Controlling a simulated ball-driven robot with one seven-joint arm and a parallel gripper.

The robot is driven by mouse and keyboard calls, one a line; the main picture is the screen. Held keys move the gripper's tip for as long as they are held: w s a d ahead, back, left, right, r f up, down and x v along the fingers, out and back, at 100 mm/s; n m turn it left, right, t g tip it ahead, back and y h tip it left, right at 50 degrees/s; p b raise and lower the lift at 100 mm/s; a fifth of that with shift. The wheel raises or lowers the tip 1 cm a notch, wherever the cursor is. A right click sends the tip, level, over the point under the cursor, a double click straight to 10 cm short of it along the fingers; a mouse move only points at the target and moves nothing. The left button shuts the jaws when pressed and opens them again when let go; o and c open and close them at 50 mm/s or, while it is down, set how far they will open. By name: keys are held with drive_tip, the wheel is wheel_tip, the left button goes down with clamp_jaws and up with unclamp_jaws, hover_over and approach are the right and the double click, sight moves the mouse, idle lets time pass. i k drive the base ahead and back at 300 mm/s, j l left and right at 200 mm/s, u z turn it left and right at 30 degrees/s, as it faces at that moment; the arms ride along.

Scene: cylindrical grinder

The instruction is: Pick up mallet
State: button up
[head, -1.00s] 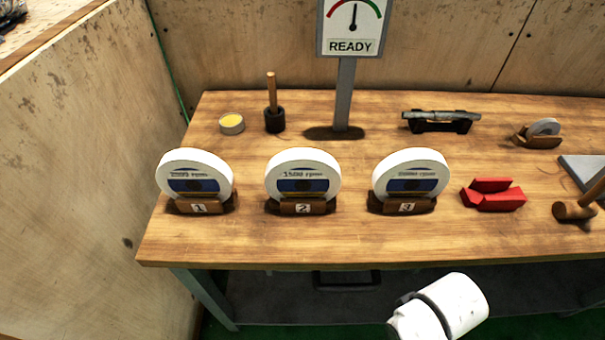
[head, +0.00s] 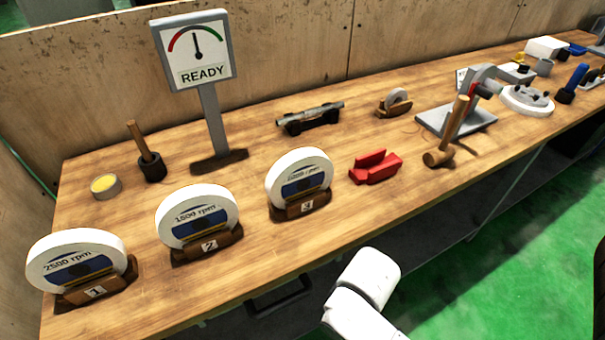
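The mallet (head: 440,157) is on the right half of the bench in the head view. Its brown wooden head rests on the bench top and its lighter handle stands up, tilted a little to the right. It is in front of a grey base plate, and nothing hides it. White links of my arm show at the bottom middle, in front of the bench edge and well apart from the mallet. My gripper is not in view.
Three numbered white wheels (head: 197,215) stand in holders along the front edge. Red blocks (head: 375,167) lie left of the mallet. A grey stand (head: 457,122) is just behind it. A READY gauge sign (head: 194,52) rises at the back. Green floor (head: 500,260) is clear at right.

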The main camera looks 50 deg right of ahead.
sight(442, 153)
drive_tip(key=z, duration=1.6)
